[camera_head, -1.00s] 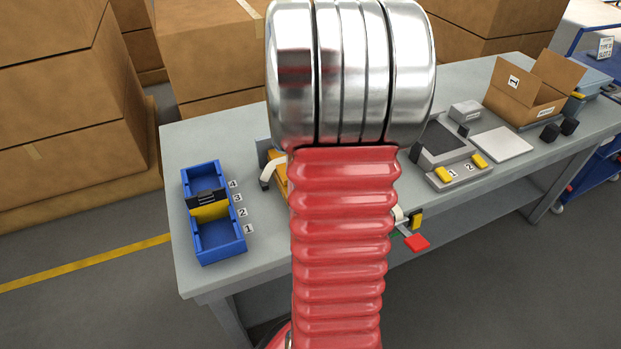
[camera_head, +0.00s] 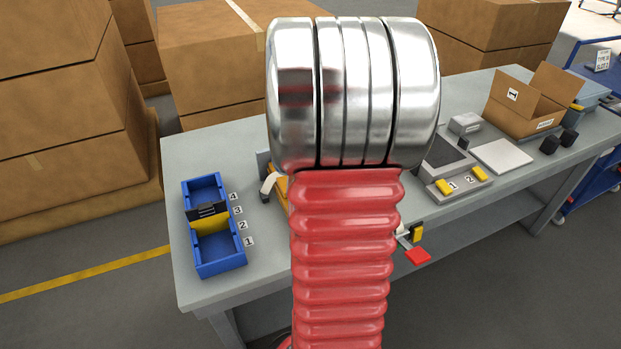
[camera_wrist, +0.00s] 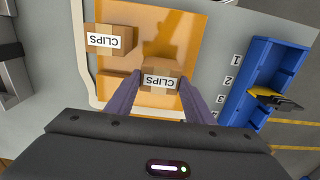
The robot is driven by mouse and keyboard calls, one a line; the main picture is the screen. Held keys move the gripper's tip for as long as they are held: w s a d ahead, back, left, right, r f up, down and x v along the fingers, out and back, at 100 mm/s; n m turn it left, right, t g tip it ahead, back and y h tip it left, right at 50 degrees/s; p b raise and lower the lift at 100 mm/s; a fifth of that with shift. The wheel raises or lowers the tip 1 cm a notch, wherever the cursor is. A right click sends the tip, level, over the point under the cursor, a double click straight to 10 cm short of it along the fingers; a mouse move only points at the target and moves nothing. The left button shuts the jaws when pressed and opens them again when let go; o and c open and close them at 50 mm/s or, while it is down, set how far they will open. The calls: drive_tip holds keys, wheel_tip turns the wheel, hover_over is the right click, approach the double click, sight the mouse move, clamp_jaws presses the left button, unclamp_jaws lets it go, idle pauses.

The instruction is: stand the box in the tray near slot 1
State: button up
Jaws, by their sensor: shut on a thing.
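In the wrist view my gripper (camera_wrist: 161,76) is shut on a small brown box (camera_wrist: 148,77) with a white CLIPS label, over an orange surface. Its two purple fingers are at the box's sides. The blue tray (camera_wrist: 243,88) is to the right of the gripper, with numbers beside it; 1, 2 and 3 are readable. In the head view the tray (camera_head: 225,264) lies at the bench's left end, with slot 1 nearest. A yellow and black piece (camera_head: 209,217) crosses its middle. My arm hides the gripper and held box there.
A second CLIPS box (camera_wrist: 103,39) is on the orange surface, left of the held one. On the bench (camera_head: 272,234) to the right are a grey device (camera_head: 459,182) with yellow parts, a white plate (camera_head: 502,156) and an open carton (camera_head: 518,119). Large cartons (camera_head: 75,127) stand behind.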

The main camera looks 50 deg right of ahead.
wheel_tip(320, 180, up, 8)
drive_tip(key=shift+r, duration=0.1)
drive_tip(key=shift+s, duration=0.1)
idle(0.7)
